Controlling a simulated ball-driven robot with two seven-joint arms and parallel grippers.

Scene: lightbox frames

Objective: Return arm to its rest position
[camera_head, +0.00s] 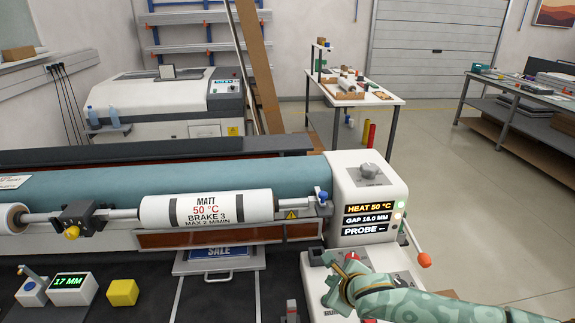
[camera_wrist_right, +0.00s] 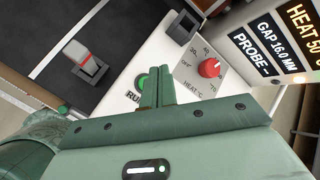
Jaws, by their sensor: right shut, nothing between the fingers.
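My right arm comes in from the right in the head view. Its green gripper (camera_head: 340,275) is over the control panel (camera_head: 318,290) at the right end of the laminator. In the right wrist view the two fingers (camera_wrist_right: 157,88) are shut together with nothing between them. They point at the panel between the green RUN button (camera_wrist_right: 141,82) and the red heat knob (camera_wrist_right: 209,67). I cannot tell whether they touch the panel. The heat dial shows OFF and several numbers. My left gripper is not in view.
The display (camera_head: 367,219) reads HEAT 50 °C, GAP 16.0 MM and PROBE. A lever with an orange ball (camera_head: 424,260) sticks out right of the panel. A MATT film roll (camera_head: 206,209) lies across the machine. A yellow block (camera_head: 122,292) and a 17 MM gauge (camera_head: 70,286) stand left.

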